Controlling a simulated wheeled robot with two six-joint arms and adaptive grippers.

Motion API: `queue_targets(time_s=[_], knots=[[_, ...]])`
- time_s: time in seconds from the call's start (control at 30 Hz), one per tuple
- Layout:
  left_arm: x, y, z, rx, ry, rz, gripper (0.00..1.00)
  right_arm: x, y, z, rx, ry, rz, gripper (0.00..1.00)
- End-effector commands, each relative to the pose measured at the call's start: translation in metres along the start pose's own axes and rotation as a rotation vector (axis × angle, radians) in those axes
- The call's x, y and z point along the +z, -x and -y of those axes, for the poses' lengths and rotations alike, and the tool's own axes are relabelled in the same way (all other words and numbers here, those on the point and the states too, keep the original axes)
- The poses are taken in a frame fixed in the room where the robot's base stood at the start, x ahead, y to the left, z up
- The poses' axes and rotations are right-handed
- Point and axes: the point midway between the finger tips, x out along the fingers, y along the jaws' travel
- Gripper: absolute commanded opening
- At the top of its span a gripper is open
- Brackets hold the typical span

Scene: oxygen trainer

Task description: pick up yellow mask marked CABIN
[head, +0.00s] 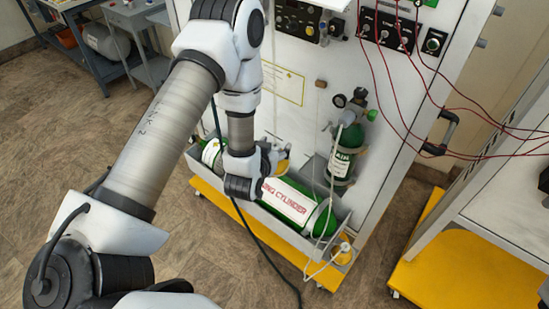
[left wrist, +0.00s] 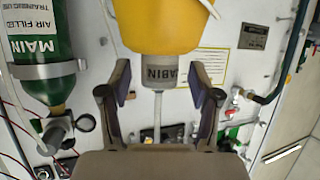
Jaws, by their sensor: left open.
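The yellow mask marked CABIN (left wrist: 165,25) fills the top middle of the left wrist view. Its grey collar (left wrist: 160,72) carries the CABIN label, and a pale tube runs down from it. My left gripper (left wrist: 160,88) is open, with one finger on each side of the collar and gaps showing between. In the head view, the mask (head: 282,163) is partly hidden behind my left gripper (head: 268,158), in front of the white panel. A second yellow mask (head: 343,254) hangs or rests low at the right end of the tray; its label cannot be read.
The white panel (head: 300,140) stands behind. A green MAIN cylinder (head: 345,150) is strapped to it, also in the left wrist view (left wrist: 35,45). A large green cylinder (head: 290,203) lies in the grey tray below. Red cables (head: 400,120) cross the right.

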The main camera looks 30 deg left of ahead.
Motion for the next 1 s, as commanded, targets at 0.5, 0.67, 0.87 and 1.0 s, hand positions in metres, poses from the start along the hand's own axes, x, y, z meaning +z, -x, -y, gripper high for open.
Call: queue_targets(time_s=[0.5, 0.67, 0.87, 1.0], knots=[[0.0, 0.0, 0.0, 0.0, 0.0, -0.001, 0.0, 0.0, -0.001, 0.0, 0.0, 0.0, 0.0, 0.4], [-0.004, 0.002, 0.0, 0.0, 0.001, -0.002, 0.0, 0.0, -0.003, 0.0, 0.0, 0.0, 0.0, 0.4], [-0.026, 0.01, 0.0, 0.0, 0.002, -0.005, 0.0, 0.0, -0.012, 0.0, 0.0, 0.0, 0.0, 0.4], [-0.021, 0.032, -0.008, 0.003, -0.004, 0.002, 0.0, 0.0, -0.024, 0.0, 0.0, 0.0, 0.0, 0.4]])
